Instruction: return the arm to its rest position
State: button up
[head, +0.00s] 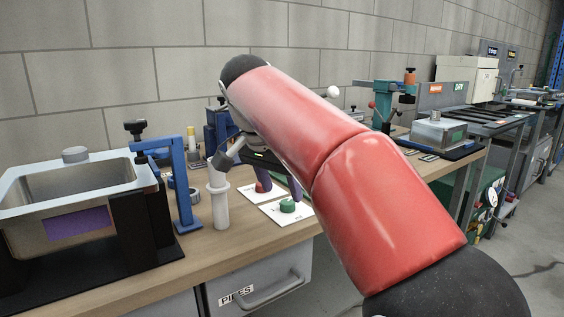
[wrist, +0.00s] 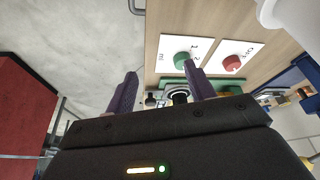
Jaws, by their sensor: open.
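My red arm (head: 300,120) reaches across the middle of the head view over the workbench. My gripper (wrist: 160,75) shows in the wrist view with two purple fingers spread apart and nothing between their tips. In the head view the gripper is mostly hidden behind my arm, with its purple fingers just above the bench's front part. A green button (head: 288,206) and a red button (head: 262,187) sit on white cards near the fingers. The wrist view also shows the green button (wrist: 182,60) and red button (wrist: 232,63), close beyond the right finger and not gripped.
A white upright cylinder (head: 218,205) stands left of the cards, beside a blue clamp stand (head: 188,190). A metal basin (head: 30,235) in a black rack fills the left. A teal press (head: 384,95) and a metal box (head: 438,133) stand right. Floor (head: 330,280) is open in front.

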jog(key=s+d+f+n+t+y, duration=0.1)
jog(key=s+d+f+n, duration=0.2)
jog(key=s+d+f, duration=0.5)
jog(key=s+d+f+n+t+y, duration=0.1)
jog(key=s+d+f+n, duration=0.3)
jog(key=s+d+f, duration=0.3)
jog(key=s+f, duration=0.5)
jog(key=s, duration=0.2)
jog(key=shift+s+d+y, duration=0.3)
jog(key=shift+s+d, duration=0.05)
jog(key=shift+d, duration=0.05)
